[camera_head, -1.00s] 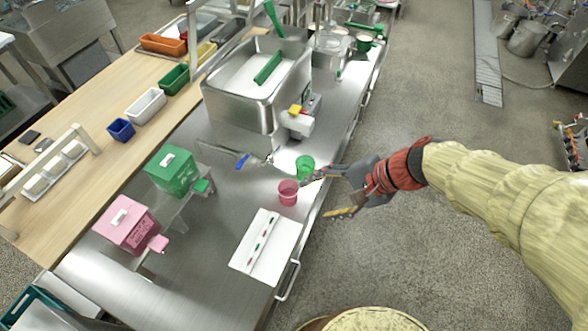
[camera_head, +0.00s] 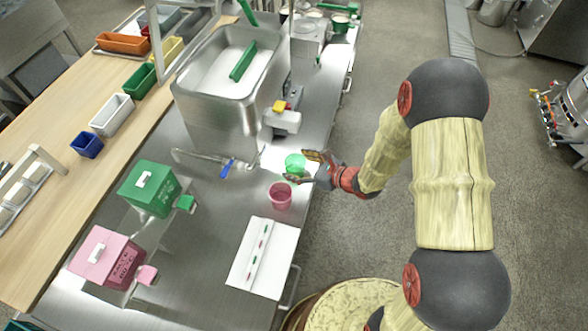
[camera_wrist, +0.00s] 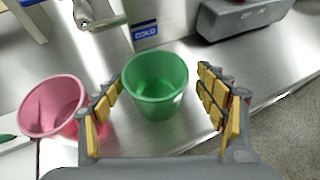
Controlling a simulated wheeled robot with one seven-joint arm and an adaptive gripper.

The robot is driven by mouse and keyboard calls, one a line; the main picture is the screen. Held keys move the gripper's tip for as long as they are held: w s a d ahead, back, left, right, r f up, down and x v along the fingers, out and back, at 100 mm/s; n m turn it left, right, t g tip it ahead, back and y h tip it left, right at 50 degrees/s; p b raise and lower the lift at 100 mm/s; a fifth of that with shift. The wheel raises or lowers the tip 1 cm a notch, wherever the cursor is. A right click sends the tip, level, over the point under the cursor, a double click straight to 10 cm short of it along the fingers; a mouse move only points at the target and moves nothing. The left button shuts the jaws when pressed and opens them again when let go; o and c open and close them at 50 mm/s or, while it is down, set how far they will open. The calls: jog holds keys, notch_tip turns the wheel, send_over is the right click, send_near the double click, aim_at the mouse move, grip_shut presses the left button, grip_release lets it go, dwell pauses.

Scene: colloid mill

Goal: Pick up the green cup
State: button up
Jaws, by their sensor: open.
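The green cup (camera_head: 295,164) stands upright on the steel counter near its right edge. It also shows in the wrist view (camera_wrist: 155,84), just ahead of my gripper and between the lines of its two fingers. My gripper (camera_head: 302,166) is open and empty, its fingers spread to either side of the cup. In the wrist view the gripper (camera_wrist: 160,105) has yellow-padded fingers, the left one close to the pink cup. I cannot tell whether either finger touches a cup. The pink cup (camera_head: 280,195) stands beside the green one, and also shows in the wrist view (camera_wrist: 54,106).
A white board (camera_head: 263,257) lies in front of the pink cup. A steel basin (camera_head: 225,85) and a grey device (camera_head: 284,122) stand behind. Green (camera_head: 150,188) and pink (camera_head: 106,257) boxes are at left.

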aim_at(288, 164)
jog(key=x, duration=0.2)
jog(key=b+x, duration=0.1)
jog(key=x, duration=0.1)
jog(key=shift+a+f, duration=0.25)
jog(key=shift+a, duration=0.2)
jog(key=shift+w+a+f, duration=0.1)
jog(key=shift+w+a, duration=0.1)
jog(key=shift+w, duration=0.05)
jog(key=c, duration=0.3)
jog(key=c, duration=1.1)
